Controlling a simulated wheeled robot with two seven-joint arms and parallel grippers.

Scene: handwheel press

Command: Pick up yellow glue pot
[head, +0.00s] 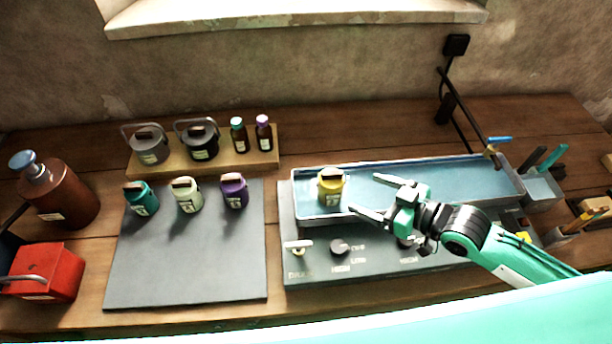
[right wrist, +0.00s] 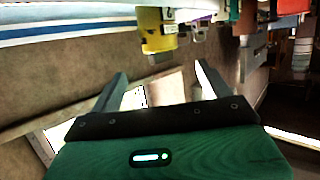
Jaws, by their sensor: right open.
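The yellow glue pot (head: 331,186) stands upright in the near left part of the blue tray (head: 440,181), with a dark brown handle on its lid. My right gripper (head: 364,196) is open and empty just to the right of the pot, its fingers pointing left toward it and apart from it. In the right wrist view the yellow pot (right wrist: 157,32) shows upside down beyond the fingers (right wrist: 160,82), slightly left of the middle. My left gripper is not in view.
Teal, pale green and purple pots (head: 234,190) stand along the back of a grey mat (head: 185,265). A wooden riser (head: 165,170) holds grey and black pots and two bottles. Knobs (head: 340,247) line the tray's front panel. A tap (head: 490,150) stands at the tray's back right.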

